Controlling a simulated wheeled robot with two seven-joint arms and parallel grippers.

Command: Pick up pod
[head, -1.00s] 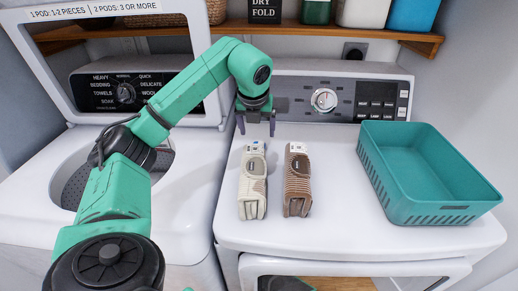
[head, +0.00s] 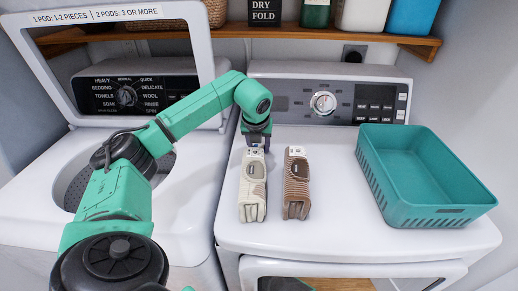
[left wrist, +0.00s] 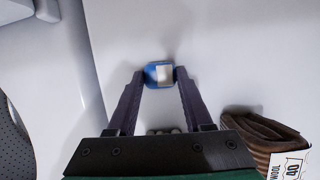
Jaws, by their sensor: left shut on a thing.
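The pod (left wrist: 160,74) is a small blue and white piece, seen in the left wrist view between my fingertips. My left gripper (left wrist: 159,79) is shut on it, one finger touching each side. In the head view my left gripper (head: 255,147) points down at the dryer top, just behind the cream folded garment. The pod is mostly hidden there by the fingers and is hard to make out. I cannot tell whether it still touches the dryer top. My right gripper is in neither view.
A cream folded garment (head: 252,190) and a brown one (head: 296,188) lie on the dryer top (head: 340,200). A teal basket (head: 430,215) stands at the right. The washer (head: 185,220) is at the left with its lid up. A wooden shelf (head: 400,43) runs above.

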